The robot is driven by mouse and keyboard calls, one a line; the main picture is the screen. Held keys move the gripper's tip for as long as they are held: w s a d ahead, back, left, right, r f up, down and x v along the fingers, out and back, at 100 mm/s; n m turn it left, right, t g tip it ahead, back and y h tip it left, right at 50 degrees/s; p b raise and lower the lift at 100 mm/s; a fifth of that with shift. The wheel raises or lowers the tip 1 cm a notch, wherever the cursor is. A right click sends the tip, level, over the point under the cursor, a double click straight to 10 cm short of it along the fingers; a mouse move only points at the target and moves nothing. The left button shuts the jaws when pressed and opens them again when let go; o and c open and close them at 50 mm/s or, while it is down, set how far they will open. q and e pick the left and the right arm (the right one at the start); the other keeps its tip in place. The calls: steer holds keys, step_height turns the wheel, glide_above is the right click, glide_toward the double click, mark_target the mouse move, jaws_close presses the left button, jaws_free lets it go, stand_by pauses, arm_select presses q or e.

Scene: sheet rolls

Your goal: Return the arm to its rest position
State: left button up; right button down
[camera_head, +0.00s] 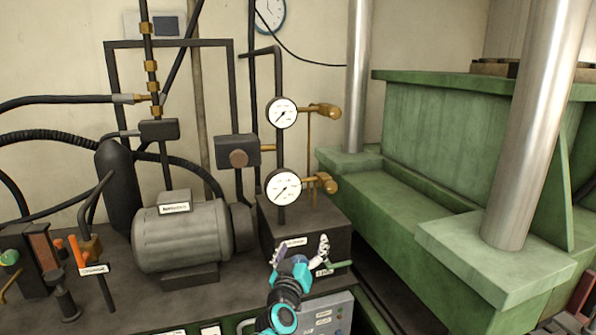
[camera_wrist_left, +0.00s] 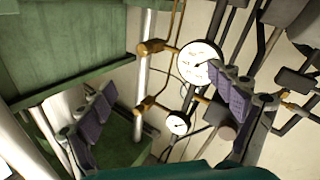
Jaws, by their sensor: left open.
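My left gripper (camera_head: 299,247) is in the lower middle of the head view, in front of the dark box under the pressure gauges. Its two fingers are spread apart and nothing is between them. My left arm shows only as a short black and teal length below it, running to the bottom edge. In the left wrist view the open gripper's fingers (camera_wrist_left: 165,105) stand wide apart on both sides, with gauges and brass fittings in the background. My right gripper is in neither view.
A green lever (camera_head: 340,264) is close beside the right finger. The upper gauge (camera_head: 282,112) and lower gauge (camera_head: 283,187) rise behind the gripper. A grey motor (camera_head: 181,235) stands left. A green press frame (camera_head: 440,140) with steel columns fills the right. A grey panel (camera_head: 325,312) is below.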

arm_select(q)
steer(key=s+a+f+g+y, duration=0.1)
steer(key=s+a+f+g, duration=0.2)
steer(key=s, duration=0.8)
steer(key=s+a+f+m+g+y, duration=0.1)
steer(key=s+a+f+g, duration=0.3)
steer(key=s+a+f, duration=0.4)
steer(key=s+a+f+g+y, duration=0.2)
steer(key=s+a+f+g, duration=0.2)
steer(key=s, duration=1)
steer(key=a+f, duration=0.2)
steer(key=a, duration=0.2)
steer(key=shift+s+m, duration=0.3)
steer(key=shift+s, duration=0.1)
steer(key=shift+a+f, duration=0.1)
